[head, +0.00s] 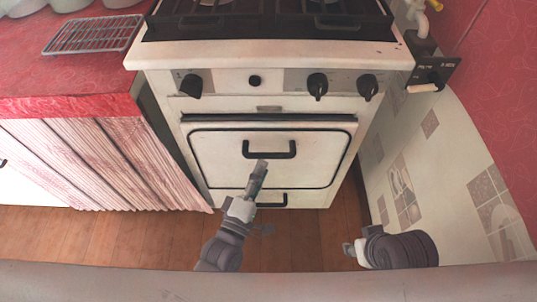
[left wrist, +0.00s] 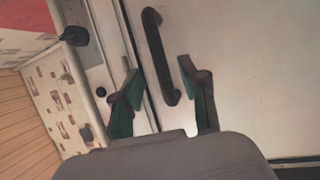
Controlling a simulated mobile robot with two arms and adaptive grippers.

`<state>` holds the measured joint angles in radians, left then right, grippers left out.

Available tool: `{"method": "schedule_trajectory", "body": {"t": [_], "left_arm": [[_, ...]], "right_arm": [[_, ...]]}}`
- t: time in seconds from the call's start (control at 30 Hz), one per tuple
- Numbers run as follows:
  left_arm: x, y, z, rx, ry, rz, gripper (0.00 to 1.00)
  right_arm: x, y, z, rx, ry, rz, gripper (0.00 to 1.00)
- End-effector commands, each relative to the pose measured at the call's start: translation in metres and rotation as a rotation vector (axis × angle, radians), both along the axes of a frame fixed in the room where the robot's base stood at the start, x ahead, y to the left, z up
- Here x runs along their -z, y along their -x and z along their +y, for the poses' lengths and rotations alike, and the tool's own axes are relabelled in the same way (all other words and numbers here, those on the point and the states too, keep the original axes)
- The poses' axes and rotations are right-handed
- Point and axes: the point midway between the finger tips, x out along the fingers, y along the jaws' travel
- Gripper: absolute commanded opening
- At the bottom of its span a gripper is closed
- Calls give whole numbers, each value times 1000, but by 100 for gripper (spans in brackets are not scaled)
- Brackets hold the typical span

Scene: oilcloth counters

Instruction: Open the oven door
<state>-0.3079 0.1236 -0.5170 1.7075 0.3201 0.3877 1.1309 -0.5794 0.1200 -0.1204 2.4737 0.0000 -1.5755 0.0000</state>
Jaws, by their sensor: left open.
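The oven door (head: 225,165) is a white panel with a dark outline on the front of the white stove, and it looks shut. Its black bar handle (head: 269,154) runs across the upper middle of the door. My left gripper (head: 261,166) is open just in front of and below this handle. In the left wrist view the handle (left wrist: 155,45) stands between and beyond the two spread fingers (left wrist: 158,72); I cannot tell whether they touch it. My right gripper (head: 350,248) is low at the right, away from the door, and its fingers are unclear.
A second black handle (head: 266,201) sits on the panel below the door. Black knobs (head: 318,85) line the stove front above. A red counter (head: 60,70) with a wire rack (head: 92,34) is on the left. A tiled wall (head: 440,150) closes the right side. Wooden floor (head: 110,235) is clear in front.

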Motion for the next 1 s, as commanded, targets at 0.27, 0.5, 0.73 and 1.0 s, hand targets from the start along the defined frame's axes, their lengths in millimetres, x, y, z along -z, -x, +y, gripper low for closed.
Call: {"method": "schedule_trajectory", "body": {"t": [0.27, 0.5, 0.73, 1.0], "left_arm": [[-6, -40, -16, -1, 0, 0, 43], [-8, -48, -20, 0, -2, 1, 43], [-8, -48, -20, 0, -2, 1, 37], [-8, -48, -20, 0, -2, 1, 0]], "right_arm": [[3, 1, 0, 0, 0, 0, 40], [4, 1, 0, 0, 0, 0, 40], [4, 1, 0, 0, 0, 0, 40], [4, 1, 0, 0, 0, 0, 40]]}}
